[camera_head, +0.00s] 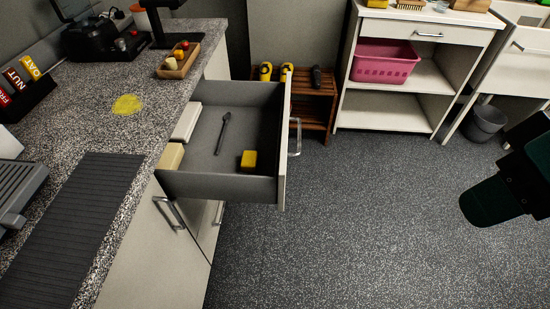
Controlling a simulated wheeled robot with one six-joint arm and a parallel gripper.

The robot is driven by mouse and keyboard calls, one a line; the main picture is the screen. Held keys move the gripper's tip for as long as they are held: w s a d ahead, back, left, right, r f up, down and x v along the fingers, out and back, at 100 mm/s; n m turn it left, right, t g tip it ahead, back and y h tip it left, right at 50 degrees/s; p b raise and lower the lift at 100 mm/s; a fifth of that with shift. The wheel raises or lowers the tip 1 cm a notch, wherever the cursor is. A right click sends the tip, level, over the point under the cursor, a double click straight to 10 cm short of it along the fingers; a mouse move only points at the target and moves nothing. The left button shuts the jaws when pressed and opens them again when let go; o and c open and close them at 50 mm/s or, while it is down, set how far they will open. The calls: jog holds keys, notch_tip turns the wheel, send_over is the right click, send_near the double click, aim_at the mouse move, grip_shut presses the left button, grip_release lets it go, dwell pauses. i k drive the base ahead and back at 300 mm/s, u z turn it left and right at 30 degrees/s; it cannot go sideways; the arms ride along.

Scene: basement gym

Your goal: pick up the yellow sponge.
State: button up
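A small yellow block that looks like the sponge (249,160) lies inside an open grey drawer (265,94), near its front right corner. Nothing touches it but the drawer floor, as far as I can see. A dark green part of my arm, seemingly my gripper (492,201), hangs at the right edge of the view. It is well to the right of the drawer, over the open floor. Its fingers cannot be made out, so I cannot tell if it is open or shut.
A flat yellow round patch (127,104) and a wooden tray (179,68) are on the counter. A pink basket (384,68) sits on a shelf.

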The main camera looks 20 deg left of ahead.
aim_at(249, 163)
jog(key=k, duration=1.15)
jog(key=z, duration=0.7)
jog(key=i, duration=1.85)
jog(key=u, duration=2.1)
